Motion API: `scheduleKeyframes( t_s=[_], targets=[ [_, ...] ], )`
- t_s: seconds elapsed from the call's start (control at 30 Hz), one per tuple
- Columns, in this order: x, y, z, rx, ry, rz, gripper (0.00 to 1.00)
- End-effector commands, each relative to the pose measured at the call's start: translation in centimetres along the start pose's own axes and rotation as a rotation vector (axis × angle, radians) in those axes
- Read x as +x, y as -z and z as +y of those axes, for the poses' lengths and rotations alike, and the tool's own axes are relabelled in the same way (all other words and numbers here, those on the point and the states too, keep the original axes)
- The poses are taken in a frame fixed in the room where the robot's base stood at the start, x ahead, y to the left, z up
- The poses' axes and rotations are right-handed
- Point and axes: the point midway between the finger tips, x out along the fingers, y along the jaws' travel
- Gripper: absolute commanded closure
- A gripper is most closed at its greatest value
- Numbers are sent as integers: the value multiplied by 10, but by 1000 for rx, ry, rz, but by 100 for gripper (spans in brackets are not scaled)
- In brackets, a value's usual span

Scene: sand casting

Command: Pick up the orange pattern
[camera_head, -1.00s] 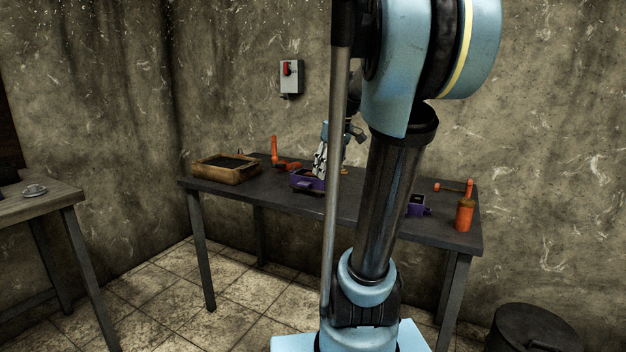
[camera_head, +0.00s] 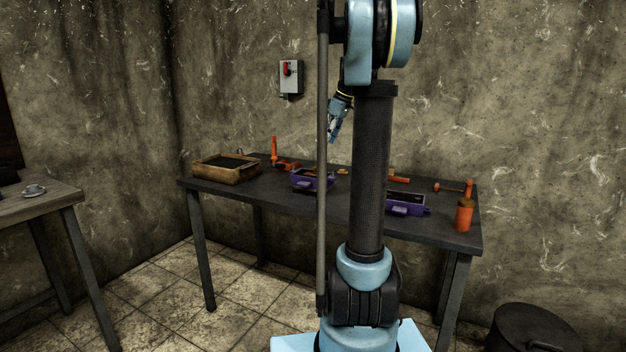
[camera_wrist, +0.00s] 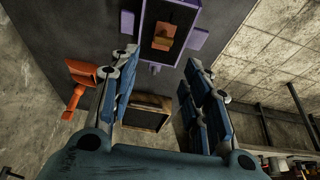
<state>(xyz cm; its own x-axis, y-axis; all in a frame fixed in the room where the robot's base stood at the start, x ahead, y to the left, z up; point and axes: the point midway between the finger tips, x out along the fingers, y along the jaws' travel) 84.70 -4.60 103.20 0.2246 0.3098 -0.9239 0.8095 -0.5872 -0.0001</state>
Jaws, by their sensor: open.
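In the wrist view, an orange-brown block (camera_wrist: 171,31) with a lighter piece on it lies inside a purple frame (camera_wrist: 146,30); it looks like the orange pattern, though I cannot be sure. The left purple frame (camera_head: 302,181) on the table also shows in the head view, but the block inside is too small to make out there. My gripper (camera_wrist: 160,62) is open and empty, its fingers spread with the purple frame beyond their tips. In the head view my gripper (camera_head: 333,135) hangs tilted in the air above the table, clear of the frame.
The dark table (camera_head: 270,196) also holds a wooden sand box (camera_head: 228,177), an upright orange tool (camera_head: 274,150), a second purple frame (camera_head: 405,209), an orange hammer (camera_head: 455,187) and an orange bottle (camera_head: 465,216). The wall stands close behind. My arm hides the table's middle.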

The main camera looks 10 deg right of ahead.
Motion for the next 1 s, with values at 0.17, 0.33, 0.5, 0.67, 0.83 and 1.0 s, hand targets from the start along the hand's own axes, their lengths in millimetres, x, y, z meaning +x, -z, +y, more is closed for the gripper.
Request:
scheduleKeyframes(
  t_s=[0.17,0.33,0.5,0.67,0.83,1.0],
  targets=[
    [33,0,0,-1,1,0,57],
    [63,0,-1,0,1,0,57],
    [84,0,-1,0,1,-1,57],
    [92,-1,-1,0,0,-1,57],
    [108,-5,-2,0,0,-1,57],
    [130,-9,-4,0,0,0,57]
  ],
)
